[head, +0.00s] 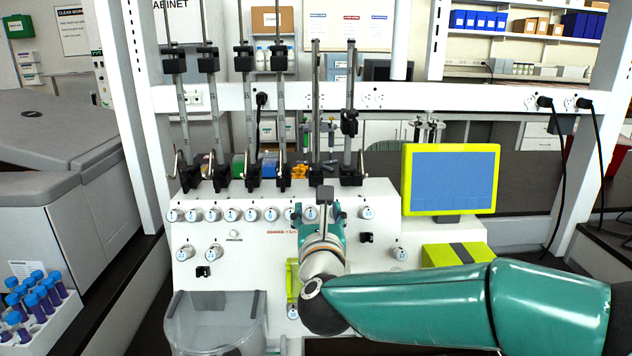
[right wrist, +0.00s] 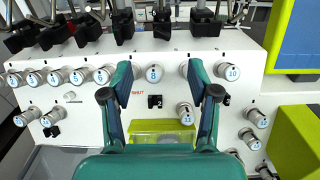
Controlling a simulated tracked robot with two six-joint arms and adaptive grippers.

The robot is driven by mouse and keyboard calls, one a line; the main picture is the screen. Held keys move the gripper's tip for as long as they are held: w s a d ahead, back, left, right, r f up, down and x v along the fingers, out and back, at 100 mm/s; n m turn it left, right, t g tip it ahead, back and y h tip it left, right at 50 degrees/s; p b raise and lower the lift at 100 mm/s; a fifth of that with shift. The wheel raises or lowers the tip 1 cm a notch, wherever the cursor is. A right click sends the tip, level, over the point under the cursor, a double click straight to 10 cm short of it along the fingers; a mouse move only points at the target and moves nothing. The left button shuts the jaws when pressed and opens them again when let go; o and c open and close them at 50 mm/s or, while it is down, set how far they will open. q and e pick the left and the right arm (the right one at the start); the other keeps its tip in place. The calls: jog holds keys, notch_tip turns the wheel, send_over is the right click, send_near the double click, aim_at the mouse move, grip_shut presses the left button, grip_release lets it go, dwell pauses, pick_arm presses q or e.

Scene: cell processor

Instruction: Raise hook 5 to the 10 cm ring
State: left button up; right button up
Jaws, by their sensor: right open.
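The white cell processor (head: 375,215) carries a row of upright metal poles. The fifth pole from the left (head: 315,105), where I take hook 5 to be, has no black clamp near its top, unlike the first four. Its black block (head: 315,172) sits low, just behind my right gripper, and also shows at the top of the right wrist view (right wrist: 161,22). Ring marks are too small to read. My left gripper is out of view.
Several numbered knobs (head: 232,214) line the panel below the poles. A yellow-framed screen (head: 452,180) stands to the right. A clear bin (head: 215,320) is below left, and a rack of blue-capped tubes (head: 40,325) at far left. The sixth pole's clamp (head: 349,122) is nearby.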

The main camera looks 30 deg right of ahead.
aim_at(316, 180)
jog(key=p+x, duration=0.5)
jog(key=x, duration=0.8)
jog(key=shift+d+r, duration=0.1)
jog(key=shift+d, duration=0.1)
jog(key=shift+w+d+p, duration=0.35)
jog(key=shift+w, duration=0.1)
jog(key=shift+c, duration=0.3)
grip_shut()
